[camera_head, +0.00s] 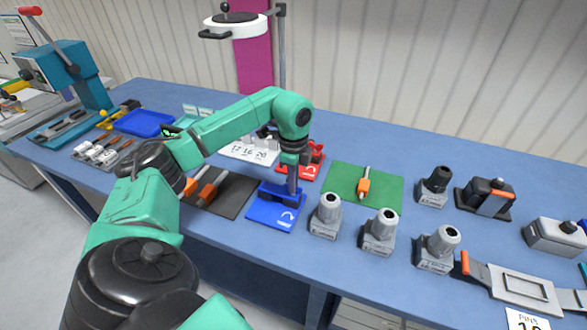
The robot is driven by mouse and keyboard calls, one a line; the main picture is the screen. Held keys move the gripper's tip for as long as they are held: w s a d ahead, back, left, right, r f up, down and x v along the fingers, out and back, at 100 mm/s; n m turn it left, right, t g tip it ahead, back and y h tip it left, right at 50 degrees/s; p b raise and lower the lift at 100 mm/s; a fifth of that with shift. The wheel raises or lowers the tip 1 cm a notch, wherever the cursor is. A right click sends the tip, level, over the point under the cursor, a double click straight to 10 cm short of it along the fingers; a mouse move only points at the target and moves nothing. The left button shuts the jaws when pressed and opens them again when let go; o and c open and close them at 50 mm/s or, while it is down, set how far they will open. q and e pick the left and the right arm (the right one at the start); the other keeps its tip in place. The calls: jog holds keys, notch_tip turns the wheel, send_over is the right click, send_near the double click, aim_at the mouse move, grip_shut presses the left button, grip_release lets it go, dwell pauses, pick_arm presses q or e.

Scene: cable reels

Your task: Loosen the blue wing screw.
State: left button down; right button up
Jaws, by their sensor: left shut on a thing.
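A blue base plate (262,213) with a white curved arrow lies near the front edge of the bench. The blue wing screw stands on it, mostly hidden behind my gripper. My left gripper (292,188) reaches down over this plate from above, shut on the blue wing screw. Its fingers are small and dark here, and the exact hold on the wings is hard to see. My right gripper is not in view.
A red fixture (312,162) stands just behind the blue plate. A green mat (387,188) with an orange-handled tool lies to its right, a dark mat (235,193) to its left. Several grey sockets (378,238) stand along the front right. A blue tray (146,122) is at the back left.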

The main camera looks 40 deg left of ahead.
pick_arm(q)
jog(key=c, duration=1)
grip_release()
jog(key=shift+o, duration=0.2)
notch_tip(320, 180, up, 15)
jog(key=p, duration=0.1)
jog(key=shift+f, duration=0.15)
jog(key=shift+f, duration=0.1)
